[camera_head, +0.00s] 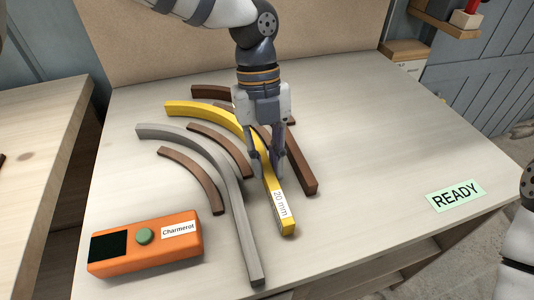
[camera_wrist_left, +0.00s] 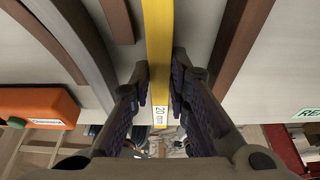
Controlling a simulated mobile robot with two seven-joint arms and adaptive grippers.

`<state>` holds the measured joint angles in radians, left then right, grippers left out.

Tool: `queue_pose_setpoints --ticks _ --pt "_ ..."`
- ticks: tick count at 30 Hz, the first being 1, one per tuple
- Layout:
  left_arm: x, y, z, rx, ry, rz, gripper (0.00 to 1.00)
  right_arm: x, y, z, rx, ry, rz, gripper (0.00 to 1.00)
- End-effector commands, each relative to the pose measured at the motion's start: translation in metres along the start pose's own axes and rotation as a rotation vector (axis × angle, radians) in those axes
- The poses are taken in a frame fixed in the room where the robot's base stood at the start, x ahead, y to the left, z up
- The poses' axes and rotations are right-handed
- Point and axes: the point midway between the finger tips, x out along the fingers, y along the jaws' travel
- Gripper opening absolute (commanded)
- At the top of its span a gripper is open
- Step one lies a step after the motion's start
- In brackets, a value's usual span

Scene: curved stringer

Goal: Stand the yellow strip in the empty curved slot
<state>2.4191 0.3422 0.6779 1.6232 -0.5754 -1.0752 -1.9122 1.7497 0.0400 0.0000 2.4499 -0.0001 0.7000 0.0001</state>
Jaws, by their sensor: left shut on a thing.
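The yellow strip (camera_head: 207,111) is long and curved, with a "20 mm" label near its front end. My left gripper (camera_head: 266,168) is shut on it from above, toward that front end. In the left wrist view the strip (camera_wrist_left: 158,50) runs between my two fingers (camera_wrist_left: 160,85). A grey curved strip (camera_head: 232,185) lies to its left, between short brown curved blocks (camera_head: 190,178). The yellow strip passes between the middle brown block (camera_head: 222,147) and the brown pieces on its right (camera_head: 302,172). I cannot tell whether it touches the table; my gripper hides part of the slot.
An orange box (camera_head: 120,250) with a green button and a dark screen stands at the table's front left. A green "READY" card (camera_head: 455,195) lies at the right. The table (camera_head: 380,140) is clear between the brown pieces and the card.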

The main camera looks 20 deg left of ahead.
Motion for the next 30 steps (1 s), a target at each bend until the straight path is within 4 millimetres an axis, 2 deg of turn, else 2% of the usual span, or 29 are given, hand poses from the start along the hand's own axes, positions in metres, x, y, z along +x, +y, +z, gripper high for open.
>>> queue_pose_setpoints --ticks 15,16,18,19,27,30 --pt "0.003 0.000 0.001 0.000 -0.001 0.000 0.00 0.000 0.000 0.000 0.000 0.000 0.000 0.00" --pt "0.003 0.000 0.001 0.001 -0.001 0.000 0.21 0.000 0.000 0.000 0.000 0.000 0.000 0.00" --pt "0.003 0.000 0.001 0.001 -0.001 -0.001 0.36 0.000 0.000 0.000 0.000 0.000 0.000 0.00" --pt "0.003 0.000 0.001 0.001 -0.001 -0.001 0.40 0.000 0.000 0.000 0.000 0.000 0.000 0.00" --pt "0.002 0.000 0.001 0.000 -0.001 -0.001 0.40 0.000 0.000 0.000 0.000 0.000 0.000 0.00" --pt "-0.009 -0.001 0.002 0.000 -0.004 -0.004 0.40 0.000 0.000 0.000 0.000 0.000 0.000 0.00"
